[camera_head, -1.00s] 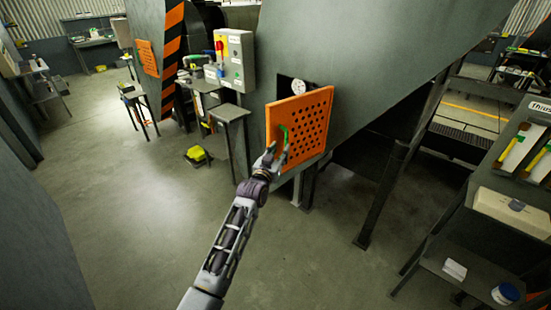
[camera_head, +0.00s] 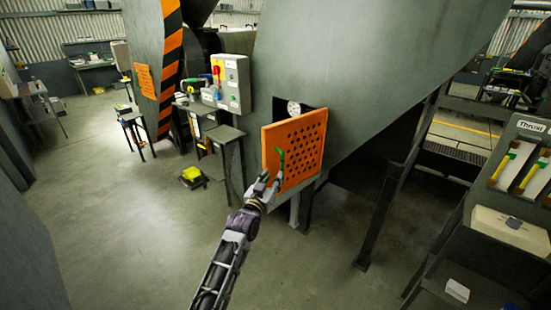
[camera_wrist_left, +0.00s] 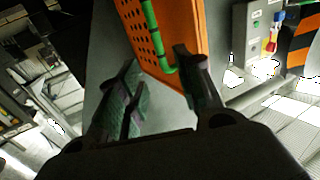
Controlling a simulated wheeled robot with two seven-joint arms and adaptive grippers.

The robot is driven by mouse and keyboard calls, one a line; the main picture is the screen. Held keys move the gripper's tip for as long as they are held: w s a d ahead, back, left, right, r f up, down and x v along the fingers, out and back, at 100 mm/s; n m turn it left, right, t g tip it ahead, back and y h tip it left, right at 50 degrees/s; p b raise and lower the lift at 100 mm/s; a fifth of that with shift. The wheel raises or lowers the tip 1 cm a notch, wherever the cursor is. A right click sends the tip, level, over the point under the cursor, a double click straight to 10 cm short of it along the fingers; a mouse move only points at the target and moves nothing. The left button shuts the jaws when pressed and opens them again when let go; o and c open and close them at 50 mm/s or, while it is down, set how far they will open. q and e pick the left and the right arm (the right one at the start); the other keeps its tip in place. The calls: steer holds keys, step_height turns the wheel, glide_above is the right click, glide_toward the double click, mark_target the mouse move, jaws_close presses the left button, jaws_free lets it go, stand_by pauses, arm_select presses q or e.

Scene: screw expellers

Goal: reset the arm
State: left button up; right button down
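An orange perforated door (camera_head: 303,150) stands open at an angle on the grey machine, with a green bar handle (camera_head: 280,166) on its face. My left gripper (camera_head: 269,184) is at the lower left part of the door, close to the lower end of the handle. In the left wrist view, the gripper's two fingers (camera_wrist_left: 160,88) are spread with nothing held between them. The handle (camera_wrist_left: 150,25) and door (camera_wrist_left: 186,35) lie beyond the fingertips; the right finger overlaps the door's lower edge. Whether it touches cannot be told. My right gripper is not in view.
A grey control box (camera_head: 233,83) and a small side table (camera_head: 223,134) stand left of the door. A yellow-and-black object (camera_head: 192,175) lies on the floor. A tool rack with a white case (camera_head: 510,228) is at right. The floor at left is clear.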

arm_select(q)
step_height(320, 180, down, 15)
steer(key=g, duration=0.2)
steer(key=s+a+f+g+y, duration=0.1)
steer(key=s+a+f+g, duration=0.3)
steer(key=f, duration=0.7)
steer(key=s+a+f+y, duration=0.1)
steer(key=s+f, duration=0.5)
steer(key=f, duration=0.5)
steer(key=s+a+f+g+y, duration=0.1)
steer(key=s+a+f+g, duration=0.3)
steer(key=f, duration=0.7)
steer(key=s+a+f+n+g+y, duration=0.1)
steer(key=s+a+f, duration=0.3)
steer(key=s+f, duration=0.65)
steer(key=s+a+f+g, duration=0.25)
steer(key=s+f, duration=0.45)
steer(key=s, duration=0.7)
steer(key=s+a+f+g, duration=0.1)
steer(key=s+a+f, duration=0.1)
steer(key=s, duration=1.1)
steer(key=s+a+f+g+y, duration=0.1)
steer(key=s+a+f, duration=0.2)
steer(key=s, duration=1)
steer(key=shift+s+a+f+g, duration=0.2)
steer(key=shift+a+g, duration=0.15)
steer(key=shift+a, duration=0.3)
steer(key=shift+w, duration=0.15)
